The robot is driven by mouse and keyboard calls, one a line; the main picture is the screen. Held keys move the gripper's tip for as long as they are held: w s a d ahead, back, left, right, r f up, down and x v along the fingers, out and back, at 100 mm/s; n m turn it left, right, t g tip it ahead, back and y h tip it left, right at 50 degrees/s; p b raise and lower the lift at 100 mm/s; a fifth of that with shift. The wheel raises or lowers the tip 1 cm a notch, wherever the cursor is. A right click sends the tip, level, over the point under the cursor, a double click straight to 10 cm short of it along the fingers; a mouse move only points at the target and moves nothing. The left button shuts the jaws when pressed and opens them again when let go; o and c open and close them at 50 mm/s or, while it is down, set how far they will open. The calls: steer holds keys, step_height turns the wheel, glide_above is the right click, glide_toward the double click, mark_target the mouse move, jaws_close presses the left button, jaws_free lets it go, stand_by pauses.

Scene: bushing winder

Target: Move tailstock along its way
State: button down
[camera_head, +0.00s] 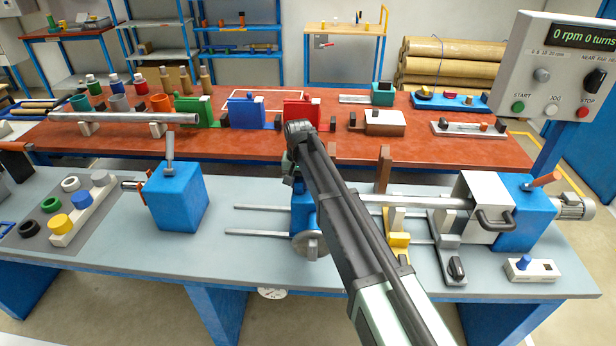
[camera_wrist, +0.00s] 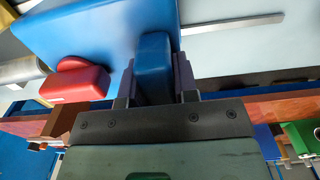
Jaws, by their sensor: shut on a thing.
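The tailstock (camera_head: 303,215) is a blue block on two thin parallel rails (camera_head: 262,208) at the middle of the grey bench, with a round grey handwheel (camera_head: 309,246) at its front. My arm crosses in front of it and hides part of it. My gripper (camera_head: 294,178) reaches down to its top from behind the arm. In the wrist view my gripper (camera_wrist: 155,88) is shut around a blue upright grip (camera_wrist: 154,65), which joins the large blue body (camera_wrist: 100,35). A red rounded part (camera_wrist: 75,80) sits beside that body. The rails extend left of the tailstock.
A steel bar (camera_head: 420,200) runs right of the tailstock to the headstock (camera_head: 525,215). A yellow stand (camera_head: 398,245) is between them. A separate blue block (camera_head: 176,198) with a lever stands left, beyond the rail ends. The red-brown table (camera_head: 240,150) behind holds many parts.

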steer(key=shift+d, duration=0.25)
steer(key=c, duration=0.9)
jaws_free()
steer(key=shift+a, duration=0.1)
step_height(320, 180, up, 11)
steer(key=p, duration=1.1)
steer(key=shift+r, duration=0.1)
steer(key=shift+f, duration=0.2)
